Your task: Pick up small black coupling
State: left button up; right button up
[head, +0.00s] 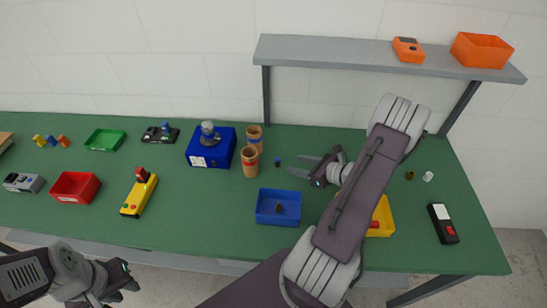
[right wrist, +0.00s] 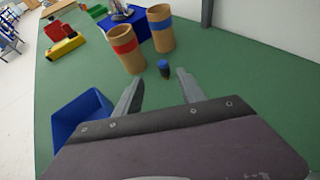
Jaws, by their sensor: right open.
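A small black cylindrical piece with a blue part, likely the coupling (head: 277,161), stands on the green table in front of the cardboard tubes. It also shows in the right wrist view (right wrist: 164,69), just beyond the fingertips and between their lines. My right gripper (head: 298,164) is open and empty, low over the table, pointing left at the piece and apart from it. The right wrist view shows its two spread fingers (right wrist: 158,78). My left gripper (head: 128,279) is at the lower left, off the table's front edge; its finger gap is unclear.
Two cardboard tubes (head: 250,162) stand close behind the piece, left of my right gripper. A blue bin (head: 262,216) with a small dark item sits in front. A yellow bin (head: 386,220) is partly behind my right arm. A shelf (head: 340,58) stands at the back.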

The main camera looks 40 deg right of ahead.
aim_at(279, 159)
jog(key=shift+s+d+r, duration=0.1)
jog(key=shift+s+d, duration=0.15)
jog(key=shift+s, duration=0.05)
jog(key=x, duration=0.4)
jog(key=shift+w+a+r+p, duration=0.1)
jog(key=shift+w+a+p, duration=0.1)
jog(key=shift+p, duration=0.2)
jog(key=shift+w, duration=0.3)
jog(key=shift+f, duration=0.25)
jog(key=shift+p+x, duration=0.7)
jog(key=shift+x, duration=0.2)
jog(key=x, duration=0.2)
jog(key=shift+w+f, duration=0.1)
jog(key=shift+w, duration=0.3)
jog(key=shift+w+f, duration=0.15)
jog(key=shift+w, duration=0.05)
jog(key=shift+s+d, duration=0.1)
jog(key=shift+s, duration=0.1)
jog(key=c, duration=0.6)
grip_shut()
